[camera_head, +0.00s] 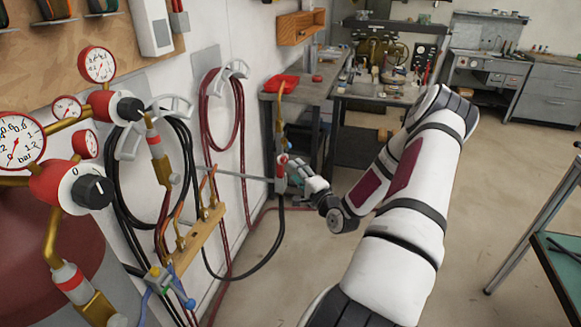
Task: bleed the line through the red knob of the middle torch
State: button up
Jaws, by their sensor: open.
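My gripper (296,166) is at the end of my arm, pointing left, close to an upright torch-like fitting with a brass-coloured tube (279,118). A red part (281,160), perhaps a knob, is on this fitting right in front of the fingers. My gripper looks open; whether it touches the red part is too small to tell. A black hose hangs from the fitting's lower end. A wooden rack (203,238) on the wall at the lower left holds several brass and copper fittings. Which torch is the middle one cannot be told.
Gas gauges and regulators (75,187) stand at the left. Coiled dark red hose (207,112) and black hose hang on the wall. A grey bar (245,176) reaches from the rack area to the fitting. A workbench (315,92) stands behind.

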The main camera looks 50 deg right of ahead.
jog(key=v, duration=0.5)
jog(key=shift+s+a, duration=0.15)
jog(key=shift+s, duration=0.2)
